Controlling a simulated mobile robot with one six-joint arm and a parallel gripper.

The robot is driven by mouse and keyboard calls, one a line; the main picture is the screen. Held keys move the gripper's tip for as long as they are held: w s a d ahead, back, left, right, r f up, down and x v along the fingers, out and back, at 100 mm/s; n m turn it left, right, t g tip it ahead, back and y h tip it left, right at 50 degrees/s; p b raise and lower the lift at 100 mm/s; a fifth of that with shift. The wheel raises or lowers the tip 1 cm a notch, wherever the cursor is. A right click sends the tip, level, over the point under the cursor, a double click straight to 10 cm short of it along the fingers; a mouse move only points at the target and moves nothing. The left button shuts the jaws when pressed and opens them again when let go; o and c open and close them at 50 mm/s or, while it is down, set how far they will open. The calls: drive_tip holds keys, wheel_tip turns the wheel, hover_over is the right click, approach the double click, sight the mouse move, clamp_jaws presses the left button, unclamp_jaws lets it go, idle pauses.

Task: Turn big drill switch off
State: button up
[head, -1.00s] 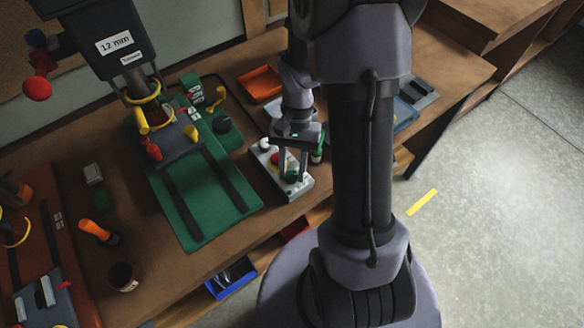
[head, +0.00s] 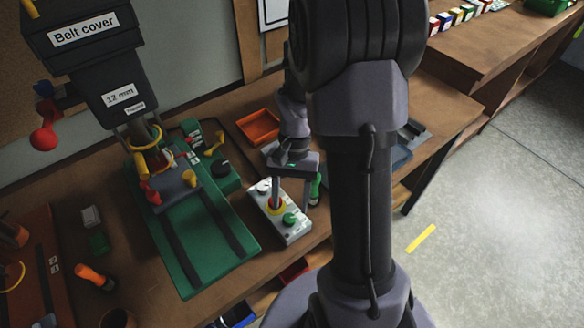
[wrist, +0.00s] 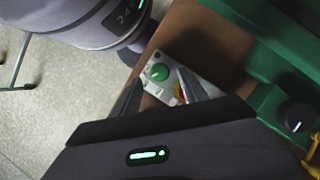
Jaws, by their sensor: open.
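The big drill (head: 115,85) stands at the left, labelled "Belt cover" and "12 mm", on a green base (head: 192,262). A grey switch box (head: 292,234) lies on the bench to the right of that base. It has a green button (head: 290,219) at its near end and a red button on a yellow ring (head: 276,206) behind it. In the wrist view the green button (wrist: 157,72) shows between the fingers, and the red one is partly hidden by a finger. My gripper (head: 294,206) is open and empty above the box; I cannot tell whether it touches.
An orange tray (head: 258,126) lies behind the switch box. A green object (head: 315,190) stands beside my gripper. An orange-handled tool (head: 92,276) and a second machine (head: 40,265) are at the left. A black knob (head: 220,167) sits on the drill base.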

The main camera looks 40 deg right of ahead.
drive_tip(key=p+v, duration=0.4)
drive_tip(key=v, duration=0.9)
drive_tip(key=shift+r, duration=0.4)
drive_tip(key=s+a+n+t+b, duration=0.2)
drive_tip(key=s+a+t+b, duration=0.2)
drive_tip(key=a, duration=0.4)
drive_tip(key=s+a+n+t+h+b, duration=0.1)
drive_tip(key=s+a+n+t+b, duration=0.1)
drive_tip(key=s+a+t+b, duration=0.3)
drive_tip(key=s+a+b, duration=0.1)
drive_tip(key=a+b, duration=0.1)
drive_tip(key=a, duration=0.2)
drive_tip(key=shift+s+a+r+b, duration=0.3)
drive_tip(key=shift+s+r+b, duration=0.05)
drive_tip(key=shift+s+b, duration=0.05)
drive_tip(key=shift+c, duration=0.2)
